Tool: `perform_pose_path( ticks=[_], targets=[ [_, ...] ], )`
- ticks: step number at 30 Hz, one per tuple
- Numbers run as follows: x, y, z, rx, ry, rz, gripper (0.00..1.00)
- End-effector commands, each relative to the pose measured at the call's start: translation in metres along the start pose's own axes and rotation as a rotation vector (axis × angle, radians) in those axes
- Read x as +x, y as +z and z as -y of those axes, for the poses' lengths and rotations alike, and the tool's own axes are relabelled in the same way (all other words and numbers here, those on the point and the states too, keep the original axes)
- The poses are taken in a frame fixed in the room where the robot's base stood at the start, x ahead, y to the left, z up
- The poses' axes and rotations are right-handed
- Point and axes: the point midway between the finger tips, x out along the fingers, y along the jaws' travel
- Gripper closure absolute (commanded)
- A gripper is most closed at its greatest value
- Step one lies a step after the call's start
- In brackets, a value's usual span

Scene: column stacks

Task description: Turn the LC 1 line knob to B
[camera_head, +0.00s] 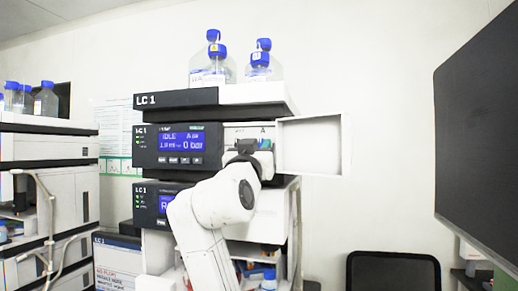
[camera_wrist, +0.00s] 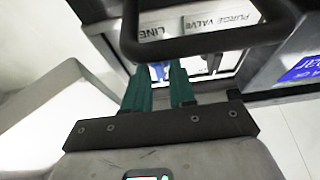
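The LC 1 pump module has a blue display (camera_head: 182,142) reading IDLE and 0 bar, with an open bay to its right. In the wrist view the bay panel shows the upside-down labels LINE (camera_wrist: 150,33) and PURGE VALVE. A small blue part (camera_wrist: 158,72), apparently the line knob, shows between my fingertips below the LINE label; its pointing direction is hidden. My gripper (camera_wrist: 160,68) has two green fingers reaching into the bay, one on each side of the blue part. Whether they touch it I cannot tell. In the head view my wrist hides most of the bay.
The bay's white door (camera_head: 312,146) stands open to the right, close beside my arm. Bottles with blue caps (camera_head: 210,62) stand on top of the stack. Another stack (camera_head: 50,190) is at left. A dark monitor (camera_head: 480,140) and a black chair (camera_head: 392,272) are at right.

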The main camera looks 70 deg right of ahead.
Motion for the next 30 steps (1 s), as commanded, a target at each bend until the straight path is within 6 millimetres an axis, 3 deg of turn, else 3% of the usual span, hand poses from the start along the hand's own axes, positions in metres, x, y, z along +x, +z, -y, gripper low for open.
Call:
perform_pose_path(
  ticks=[3, 16, 30],
  targets=[
    [-0.0001, -0.0001, 0.0003, 0.0, -0.001, 0.0, 1.0],
    [-0.0018, 0.0028, 0.0015, 0.064, 0.024, 0.0, 1.0],
    [-0.0015, 0.003, 0.0043, 0.419, 0.169, 0.0, 1.0]
  ],
)
